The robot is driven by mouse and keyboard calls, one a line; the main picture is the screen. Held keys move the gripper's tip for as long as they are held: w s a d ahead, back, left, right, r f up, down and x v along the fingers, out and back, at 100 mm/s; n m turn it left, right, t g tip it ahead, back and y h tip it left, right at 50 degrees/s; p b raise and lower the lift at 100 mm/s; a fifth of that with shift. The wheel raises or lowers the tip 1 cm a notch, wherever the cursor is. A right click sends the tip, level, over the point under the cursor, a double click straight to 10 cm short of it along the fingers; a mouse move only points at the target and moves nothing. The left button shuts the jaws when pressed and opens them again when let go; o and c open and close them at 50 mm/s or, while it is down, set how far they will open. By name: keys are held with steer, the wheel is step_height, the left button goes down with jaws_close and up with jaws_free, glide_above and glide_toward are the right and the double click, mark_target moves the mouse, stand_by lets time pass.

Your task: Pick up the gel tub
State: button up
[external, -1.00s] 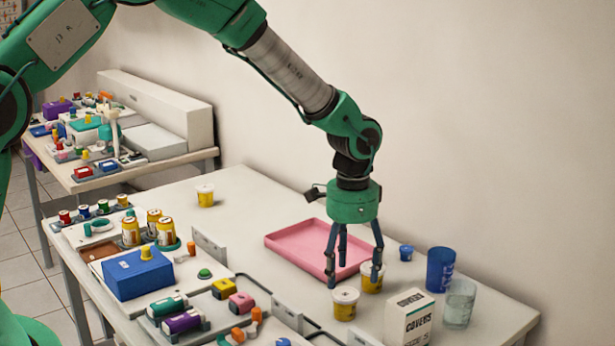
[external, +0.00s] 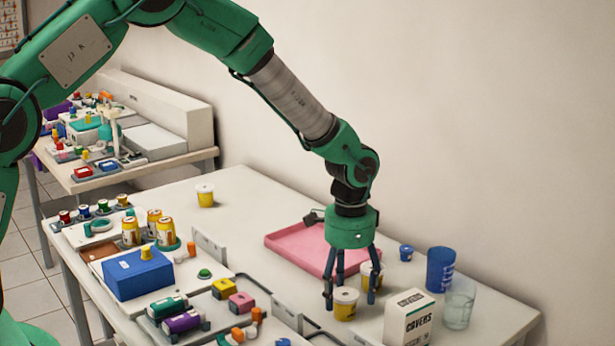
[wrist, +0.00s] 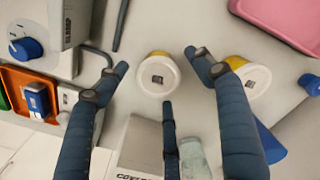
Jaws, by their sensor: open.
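One tub (external: 345,304) stands upright on the table between the fingers of my gripper (external: 347,292). In the wrist view this tub (wrist: 158,77) sits near the centre, with my open fingers (wrist: 160,72) spread around it and no clear contact. A second tub (external: 371,275) stands just behind, partly hidden by a finger; it also shows in the wrist view (wrist: 252,80), right of a finger.
A pink tray (external: 292,246) lies behind the gripper. A white covers box (external: 408,318), a blue cup (external: 440,268), a clear cup (external: 459,304) and a small blue cup (external: 406,253) stand to the right. Trays with colored items, including a blue box (external: 137,275), fill the left.

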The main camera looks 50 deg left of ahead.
steer(key=shift+f, duration=0.7)
steer(key=shift+c, duration=0.5)
steer(key=c, duration=1.2)
